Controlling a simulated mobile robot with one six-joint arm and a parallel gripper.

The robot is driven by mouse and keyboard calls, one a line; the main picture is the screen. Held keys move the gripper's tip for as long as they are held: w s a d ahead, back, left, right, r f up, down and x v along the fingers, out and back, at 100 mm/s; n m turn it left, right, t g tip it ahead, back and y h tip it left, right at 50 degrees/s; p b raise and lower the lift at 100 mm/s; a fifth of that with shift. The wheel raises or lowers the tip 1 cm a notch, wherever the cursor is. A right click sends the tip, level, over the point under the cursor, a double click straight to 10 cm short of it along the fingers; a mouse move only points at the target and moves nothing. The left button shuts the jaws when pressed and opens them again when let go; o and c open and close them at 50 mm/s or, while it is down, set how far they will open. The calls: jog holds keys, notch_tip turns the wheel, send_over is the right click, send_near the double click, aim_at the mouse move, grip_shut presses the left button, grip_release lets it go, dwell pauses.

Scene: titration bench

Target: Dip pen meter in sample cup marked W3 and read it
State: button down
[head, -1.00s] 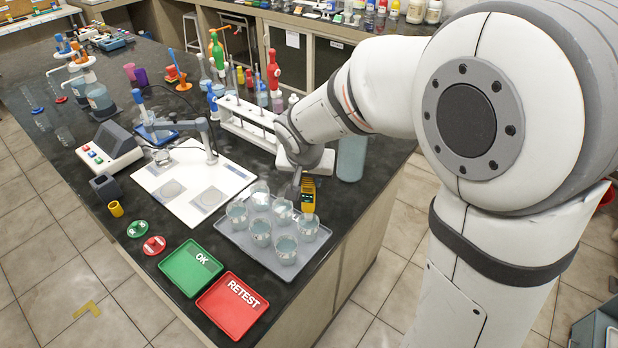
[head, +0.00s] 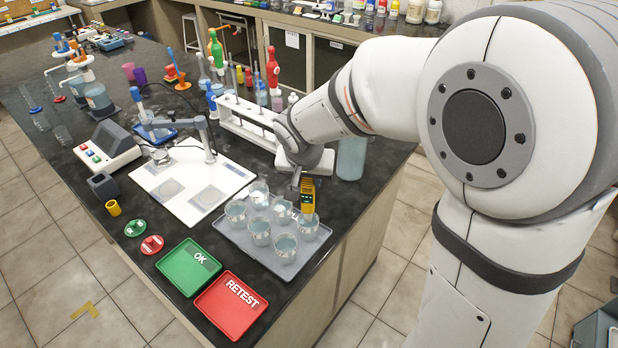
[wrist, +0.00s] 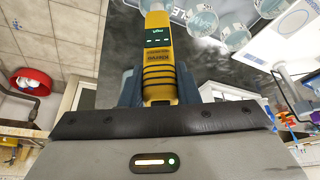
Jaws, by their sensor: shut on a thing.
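The yellow pen meter (head: 307,197) is held in my gripper (wrist: 160,90), with a dark finger on each side of it in the wrist view. Its small display (wrist: 157,35) faces the wrist camera, but I cannot read it. In the head view the meter is upright beside the right back cup (head: 308,222) of the tray. I cannot tell whether its tip is inside that cup. Several clear sample cups (head: 260,232) stand on the grey tray (head: 236,246). Their marks are too small to read, so I cannot pick out W3.
A green OK tray (head: 188,268) and a red RETEST tray (head: 231,305) lie in front of the sample tray. A white rack (head: 245,128) and a pale cylindrical container (head: 351,158) stand behind. A white stirrer plate (head: 190,218) is left. The bench edge is close on the right.

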aim_at(308, 192)
jog(key=shift+f+b, duration=2.25)
jog(key=shift+f, duration=0.05)
dwell(2.0)
jog(key=shift+r, duration=0.15)
jog(key=shift+r+p, duration=1.6)
jog(key=shift+r, duration=1.4)
jog(key=shift+r+p, duration=1)
jog(key=shift+r, duration=0.8)
